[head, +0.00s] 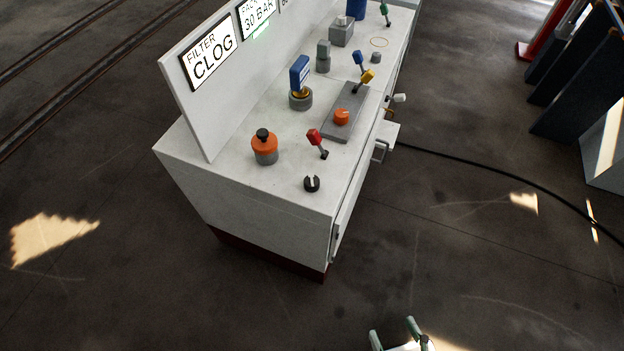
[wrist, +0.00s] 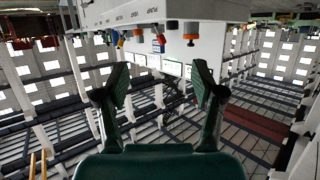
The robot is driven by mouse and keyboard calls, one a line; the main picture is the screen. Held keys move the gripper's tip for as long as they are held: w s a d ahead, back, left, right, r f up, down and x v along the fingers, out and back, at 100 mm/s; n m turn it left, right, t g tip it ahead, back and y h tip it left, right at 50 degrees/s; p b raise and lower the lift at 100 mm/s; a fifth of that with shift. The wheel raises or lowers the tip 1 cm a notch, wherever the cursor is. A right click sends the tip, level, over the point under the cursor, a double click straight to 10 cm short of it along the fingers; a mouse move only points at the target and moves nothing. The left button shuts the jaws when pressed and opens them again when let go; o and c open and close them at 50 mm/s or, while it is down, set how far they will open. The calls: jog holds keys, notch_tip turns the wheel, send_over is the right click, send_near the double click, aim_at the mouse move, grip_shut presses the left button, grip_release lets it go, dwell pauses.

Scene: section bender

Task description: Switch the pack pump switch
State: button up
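A console (head: 240,180) with a pale top carries several coloured toggle levers. A red lever (head: 316,139) stands near the front end, with yellow (head: 367,77), blue (head: 359,58) and green (head: 385,14) levers farther back and a white lever (head: 398,98) on the side. No label in the head view tells which is the pack pump switch. My gripper (head: 396,332) is open and empty, low over the floor, well apart from the console.
A cable (head: 480,165) crosses the floor at right. Floor around my gripper is clear.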

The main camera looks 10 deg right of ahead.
jog(key=w+a+f+g, duration=0.1)
jog(key=w+a+f, duration=0.1)
jog(key=w+f, duration=0.55)
jog(key=m+h, duration=0.4)
jog(key=h, duration=0.1)
send_near(311, 185)
jog(key=w, duration=0.1)
jog(key=shift+g, duration=0.3)
jog(key=x, duration=1.1)
jog(key=shift+d, duration=0.1)
jog(key=c, duration=1.2)
